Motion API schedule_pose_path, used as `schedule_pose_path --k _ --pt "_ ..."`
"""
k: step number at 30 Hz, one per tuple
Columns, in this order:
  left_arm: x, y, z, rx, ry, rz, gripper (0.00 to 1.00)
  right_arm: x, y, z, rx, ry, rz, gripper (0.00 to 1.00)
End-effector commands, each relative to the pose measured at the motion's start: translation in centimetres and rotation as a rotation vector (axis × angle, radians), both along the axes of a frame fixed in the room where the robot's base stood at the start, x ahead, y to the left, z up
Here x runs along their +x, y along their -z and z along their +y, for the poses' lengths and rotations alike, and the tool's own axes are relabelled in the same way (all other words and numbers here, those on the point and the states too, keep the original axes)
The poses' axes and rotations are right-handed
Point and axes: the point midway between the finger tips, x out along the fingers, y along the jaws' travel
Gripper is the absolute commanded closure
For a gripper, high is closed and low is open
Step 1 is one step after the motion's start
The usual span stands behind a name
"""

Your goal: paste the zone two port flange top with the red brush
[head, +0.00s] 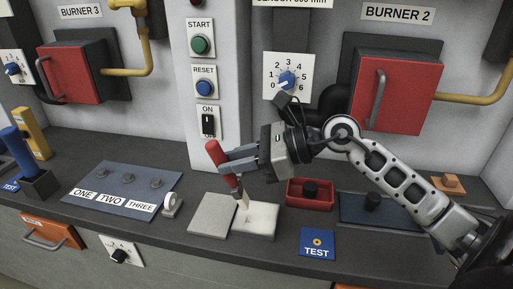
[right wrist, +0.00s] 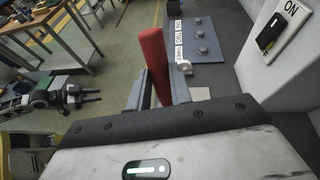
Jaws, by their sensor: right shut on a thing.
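My right gripper (head: 238,163) is shut on the red brush (head: 219,156). The brush is tilted, and its pale bristle end (head: 243,202) points down at the cream pad (head: 257,222); I cannot tell whether it touches. In the right wrist view the red handle (right wrist: 154,52) stands up between the fingers. The blue-grey panel (head: 105,178) lies to the left with labels ONE, TWO and THREE. Three small grey flanges stand on it; the middle one (head: 129,177) is behind label TWO. My left gripper (right wrist: 88,97) shows small at the left of the right wrist view; its jaws are unclear.
A grey plate (head: 212,215) lies left of the pad. A red tray (head: 301,202) and a blue TEST card (head: 317,243) are to its right. A small white round piece (head: 170,203) stands near the panel's right corner. The switch column (head: 206,90) rises behind.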

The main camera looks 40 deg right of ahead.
Motion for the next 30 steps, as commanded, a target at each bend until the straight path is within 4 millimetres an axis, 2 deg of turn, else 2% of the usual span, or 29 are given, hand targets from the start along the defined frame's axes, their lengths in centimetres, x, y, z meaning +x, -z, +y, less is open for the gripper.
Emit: schedule_pose_path --k 1,6,30 --pt "0.01 -0.39 0.05 0.0 -0.002 0.0 0.64 0.02 -0.69 0.03 -0.001 -0.001 -0.001 1.0" --pt "-0.15 -0.24 0.18 0.003 -0.004 0.004 0.64 0.04 -1.37 0.06 0.0 -0.001 0.0 1.0" --pt "-0.3 -0.11 0.28 0.004 -0.007 0.009 0.64 0.07 -1.41 0.04 -0.001 0.0 -0.001 1.0"
